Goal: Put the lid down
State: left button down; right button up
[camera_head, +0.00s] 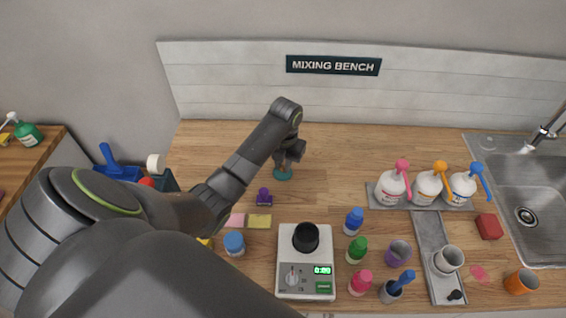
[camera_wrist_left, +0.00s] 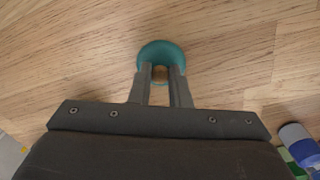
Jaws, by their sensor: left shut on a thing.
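The lid (camera_head: 283,174) is a round teal piece on or just above the wooden bench, left of the middle in the head view. It also shows in the left wrist view (camera_wrist_left: 162,48) as a teal ring between and beyond the fingertips. My left gripper (camera_head: 287,163) reaches down from above and is shut on the lid. In the left wrist view the two fingers (camera_wrist_left: 160,75) are close together on a small tan part at the lid's middle. I cannot tell whether the lid touches the wood. My right gripper is not in view.
A scale (camera_head: 305,285) with a black cup (camera_head: 306,237) stands nearer. A small purple object (camera_head: 264,196) lies left of the lid. Blue-capped (camera_head: 354,221) and green (camera_head: 357,250) bottles stand to the right. Pump bottles (camera_head: 391,188) stand farther right.

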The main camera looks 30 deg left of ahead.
pick_arm(q)
jog(key=c, duration=1.3)
grip_release()
jog(key=shift+c, duration=0.2)
jog(key=shift+r, duration=0.45)
notch_tip(320, 180, up, 5)
jog(key=shift+d+r, duration=0.1)
jog(key=shift+r, duration=0.05)
notch_tip(320, 180, up, 6)
jog(key=p, duration=0.6)
jog(key=shift+p, duration=0.35)
jog(key=shift+d, duration=0.1)
